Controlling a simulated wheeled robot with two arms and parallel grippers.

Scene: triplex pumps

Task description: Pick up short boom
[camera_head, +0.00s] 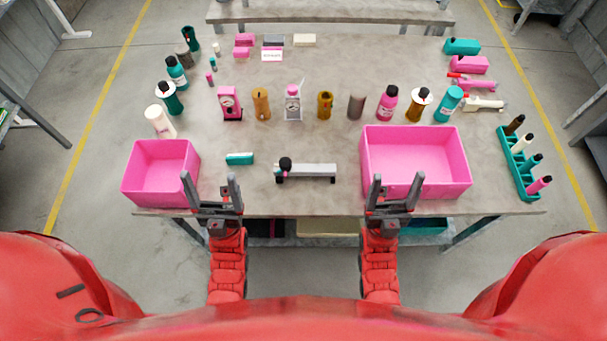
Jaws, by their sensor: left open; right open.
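A short grey bar with black ends (312,171) lies on the table near the front edge, between the two pink bins. A round black knob sits at its left end. It looks most like the short boom, but I cannot be sure. My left gripper (211,182) is open and empty at the front edge, left of the bar and apart from it. My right gripper (397,186) is open and empty, right of the bar, and overlaps the front of the large pink bin in the picture.
A small pink bin (160,199) is at the left, a large pink bin (440,187) at the right. A teal block (239,159) lies left of the bar. Bottles and gauges, such as a pink scale (230,104), stand behind. A teal rack (518,172) is far right.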

